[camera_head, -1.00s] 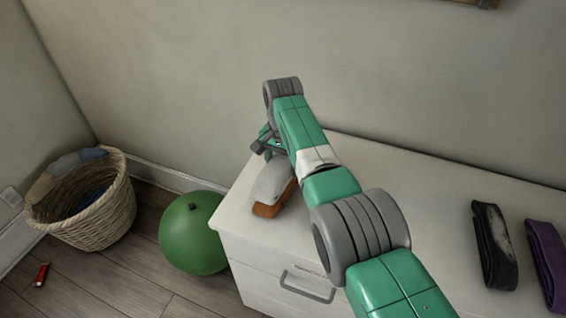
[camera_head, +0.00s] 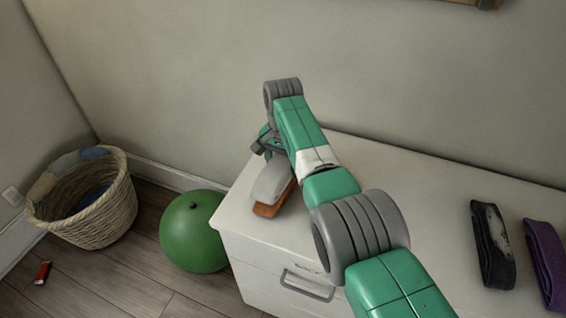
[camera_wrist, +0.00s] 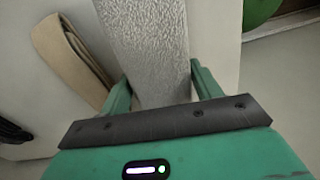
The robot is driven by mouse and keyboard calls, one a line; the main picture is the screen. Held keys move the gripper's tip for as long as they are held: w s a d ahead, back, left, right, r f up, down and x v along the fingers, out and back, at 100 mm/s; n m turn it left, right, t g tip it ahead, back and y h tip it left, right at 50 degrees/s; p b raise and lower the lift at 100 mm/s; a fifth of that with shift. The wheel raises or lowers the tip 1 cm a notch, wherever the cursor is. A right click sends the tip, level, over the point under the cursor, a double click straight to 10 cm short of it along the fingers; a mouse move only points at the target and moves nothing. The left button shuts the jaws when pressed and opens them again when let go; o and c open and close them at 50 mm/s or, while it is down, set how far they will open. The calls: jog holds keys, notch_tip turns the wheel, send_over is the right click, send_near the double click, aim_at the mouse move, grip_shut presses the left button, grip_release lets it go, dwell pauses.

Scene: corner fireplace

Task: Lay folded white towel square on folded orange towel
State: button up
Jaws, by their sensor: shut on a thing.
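The folded white towel (camera_head: 271,182) is at the left end of the white cabinet top, partly behind my arm in the head view. It fills the space between both green fingers in the wrist view (camera_wrist: 148,45). My gripper (camera_wrist: 161,90) is shut on it; in the head view the gripper (camera_head: 266,142) is partly hidden by my arm. The folded orange towel (camera_head: 270,210) lies under the white one, with its front end and right side showing. I cannot tell whether the two towels touch all along.
A black-and-grey folded cloth (camera_head: 492,245) and a purple one (camera_head: 546,262) lie on the right of the cabinet top (camera_head: 420,215). A beige folded cloth (camera_wrist: 68,55) shows beside the white towel in the wrist view. A green ball (camera_head: 192,232) and wicker basket (camera_head: 95,222) stand on the floor.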

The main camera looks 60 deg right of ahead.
jog(key=shift+f+b, duration=0.45)
jog(key=shift+f, duration=0.05)
jog(key=o, duration=1.2)
notch_tip(320, 180, up, 8)
jog(key=p, duration=0.3)
jog(key=shift+f+p, duration=0.1)
jog(key=shift+p, duration=0.25)
jog(key=shift+w, duration=0.1)
